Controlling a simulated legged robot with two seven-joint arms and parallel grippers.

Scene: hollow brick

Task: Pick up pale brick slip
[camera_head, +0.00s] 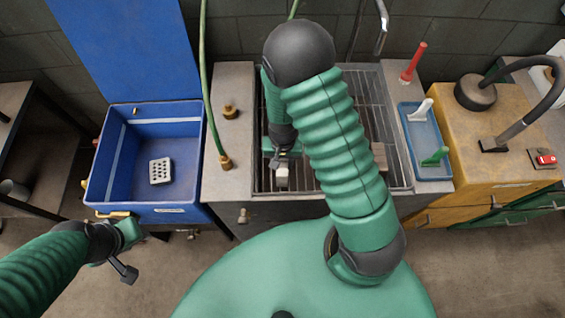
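A small pale block (282,178), which looks like the pale brick slip, is at the near side of the metal sink grate (262,182). My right gripper (283,163) points down directly over it, at its upper end. The fingers are too small and too covered to tell whether they are closed on the block or only around it. My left gripper (128,252) hangs in front of the blue box, away from the block, with nothing visible in it. Its finger gap is unclear.
A blue box (190,208) with a raised lid holds a grey hollow brick (161,171). A blue tray (432,172) holds a white and a green tool. Right of it is a yellow cabinet (475,150). My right arm hides much of the grate.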

